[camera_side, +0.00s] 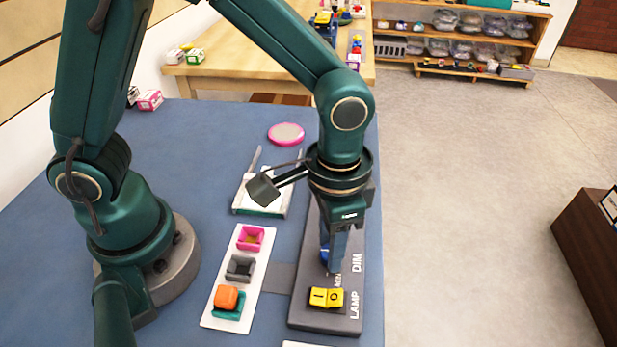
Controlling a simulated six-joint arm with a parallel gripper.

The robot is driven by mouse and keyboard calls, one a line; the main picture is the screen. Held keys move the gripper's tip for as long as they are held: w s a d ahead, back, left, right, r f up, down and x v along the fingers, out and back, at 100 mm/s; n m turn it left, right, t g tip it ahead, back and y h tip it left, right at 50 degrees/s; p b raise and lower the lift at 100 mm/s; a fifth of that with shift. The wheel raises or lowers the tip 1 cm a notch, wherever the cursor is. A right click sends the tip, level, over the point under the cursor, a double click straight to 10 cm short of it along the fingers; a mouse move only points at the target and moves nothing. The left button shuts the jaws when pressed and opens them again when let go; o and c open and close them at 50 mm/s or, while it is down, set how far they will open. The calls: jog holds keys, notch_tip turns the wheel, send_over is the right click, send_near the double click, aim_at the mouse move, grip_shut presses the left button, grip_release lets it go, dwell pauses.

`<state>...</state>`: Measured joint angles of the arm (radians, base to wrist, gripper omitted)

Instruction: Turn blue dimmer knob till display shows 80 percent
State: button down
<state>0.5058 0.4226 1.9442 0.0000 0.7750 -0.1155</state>
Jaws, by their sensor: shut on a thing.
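The blue dimmer knob (324,254) sits on a dark grey panel (310,317) near the right edge of the blue table. Only a small part of the knob shows; my gripper covers the rest. My gripper (331,264) points down over the panel and is shut on the knob. A yellow rocker switch (326,298) marked 1 and 0 is just in front of my gripper. I see no percent reading; part of the panel is hidden behind my gripper and wrist.
A white board (219,309) with pink, dark grey and teal square holders lies left of the panel; an orange block (227,297) sits on the teal one. Behind are a white-topped tray (262,205) and a pink-rimmed disc (286,134). The table's right edge is close to the panel.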

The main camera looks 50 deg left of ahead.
jog(key=m, duration=0.3)
jog(key=shift+m, duration=2.6)
jog(key=c, duration=0.5)
grip_release()
jog(key=shift+r, duration=2.6)
